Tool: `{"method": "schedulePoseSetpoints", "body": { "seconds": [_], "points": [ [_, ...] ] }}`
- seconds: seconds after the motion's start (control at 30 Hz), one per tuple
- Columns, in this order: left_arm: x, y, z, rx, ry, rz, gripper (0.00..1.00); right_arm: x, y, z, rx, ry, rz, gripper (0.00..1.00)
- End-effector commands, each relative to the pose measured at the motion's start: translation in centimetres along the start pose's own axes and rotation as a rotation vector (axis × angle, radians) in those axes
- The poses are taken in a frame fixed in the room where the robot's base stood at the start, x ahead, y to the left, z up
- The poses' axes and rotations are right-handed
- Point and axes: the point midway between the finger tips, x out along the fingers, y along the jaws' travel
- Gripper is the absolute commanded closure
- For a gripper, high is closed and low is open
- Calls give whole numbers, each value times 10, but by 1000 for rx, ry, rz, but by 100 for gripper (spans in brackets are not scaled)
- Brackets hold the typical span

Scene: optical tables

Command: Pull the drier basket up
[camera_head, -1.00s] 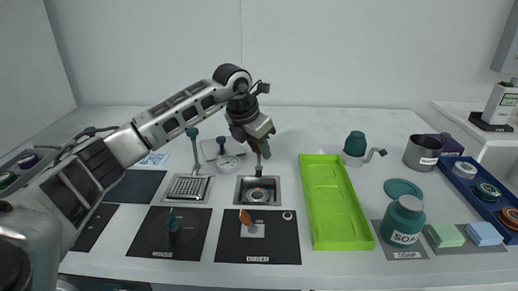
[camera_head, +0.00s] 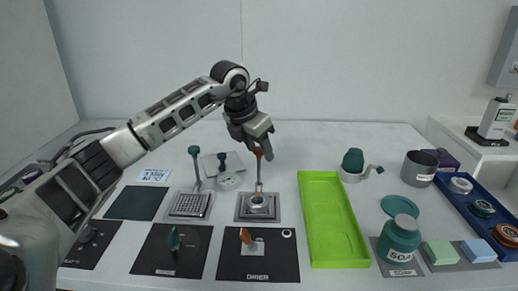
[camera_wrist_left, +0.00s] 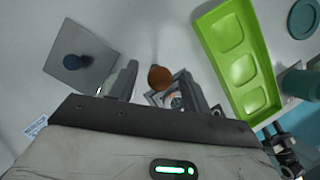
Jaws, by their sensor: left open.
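My left gripper (camera_head: 262,138) is just above the knob in the head view. In the left wrist view the open left gripper (camera_wrist_left: 160,88) has one finger on each side of the orange knob (camera_wrist_left: 160,77), with gaps visible. Part of the basket shows beyond the knob. My right gripper is not in view.
A rinse basket (camera_head: 189,205) with a green-knobbed rod (camera_head: 193,151) stands to the left. A stand with a dark blue knob (camera_head: 222,158) is close behind it. A green tray (camera_head: 329,216) lies to the right. An orange lever (camera_head: 245,235) rises from the DRIER panel (camera_head: 258,262).

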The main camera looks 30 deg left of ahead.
Motion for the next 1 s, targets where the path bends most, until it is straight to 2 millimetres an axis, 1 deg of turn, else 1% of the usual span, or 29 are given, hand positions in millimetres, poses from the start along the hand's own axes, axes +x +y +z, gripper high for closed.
{"method": "schedulePoseSetpoints", "body": {
  "seconds": [0.17,0.4,0.5,0.6,0.7,0.8,1.0],
  "points": [
    [-37,1,1,-1,-7,3,52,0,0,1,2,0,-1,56],
    [-96,1,1,0,-7,2,52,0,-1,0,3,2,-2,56],
    [-117,1,1,-1,-8,2,52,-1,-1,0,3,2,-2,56],
    [-133,0,1,-1,-7,1,52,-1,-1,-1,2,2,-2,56],
    [-144,0,1,-1,-6,1,52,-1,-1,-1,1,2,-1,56],
    [-149,0,0,-1,-4,1,52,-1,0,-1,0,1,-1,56],
    [-151,0,0,-1,-3,0,52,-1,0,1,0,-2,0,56]
  ]
}}
